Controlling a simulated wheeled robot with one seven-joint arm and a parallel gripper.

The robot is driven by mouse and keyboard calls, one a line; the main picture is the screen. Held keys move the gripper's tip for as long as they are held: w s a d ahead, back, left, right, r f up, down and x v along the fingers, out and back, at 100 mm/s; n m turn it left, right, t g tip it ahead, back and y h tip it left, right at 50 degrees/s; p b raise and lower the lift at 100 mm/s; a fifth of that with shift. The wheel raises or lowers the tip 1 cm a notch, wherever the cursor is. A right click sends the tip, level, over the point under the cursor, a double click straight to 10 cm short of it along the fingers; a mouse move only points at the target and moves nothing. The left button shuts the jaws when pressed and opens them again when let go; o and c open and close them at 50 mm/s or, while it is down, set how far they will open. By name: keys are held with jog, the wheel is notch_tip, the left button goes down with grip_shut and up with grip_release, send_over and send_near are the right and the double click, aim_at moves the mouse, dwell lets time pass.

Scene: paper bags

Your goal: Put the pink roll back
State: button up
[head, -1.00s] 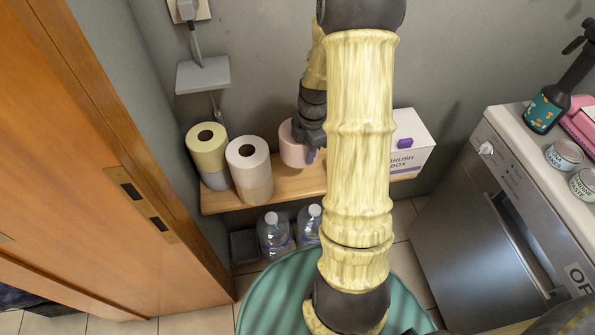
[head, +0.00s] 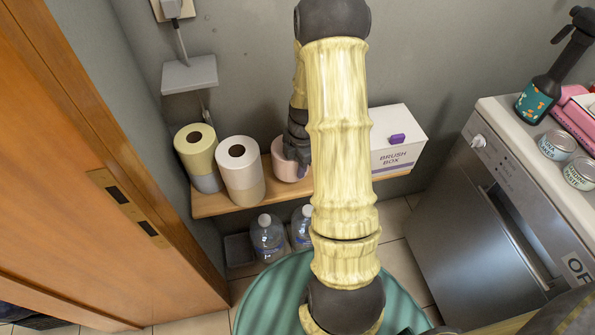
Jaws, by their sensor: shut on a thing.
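The pink roll (head: 284,172) is at the wooden shelf (head: 228,204), right of the white roll. My gripper (head: 297,158) reaches down from above and is shut on the pink roll at its upper right side. The roll looks upright, with its lower end at the shelf top. I cannot tell whether it touches the board. My arm hides the shelf just right of the roll, and the fingertips are partly hidden.
A white roll (head: 241,172) and a yellow roll (head: 195,152) stand on stacked rolls to the left. A brush box (head: 395,150) sits at the shelf's right end. Water bottles (head: 267,240) stand below. A wooden door (head: 110,180) is at left, a dishwasher (head: 475,210) at right.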

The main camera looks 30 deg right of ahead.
jog(key=shift+f, duration=1.45)
jog(key=shift+b, duration=0.3)
jog(key=o, duration=1)
jog(key=shift+f, duration=0.1)
jog(key=r+p, duration=0.1)
jog(key=r, duration=0.3)
jog(key=r+p, duration=0.1)
jog(key=r, duration=0.3)
jog(key=d+r+p, duration=0.1)
jog(key=r, duration=0.3)
jog(key=shift+d+r, duration=0.1)
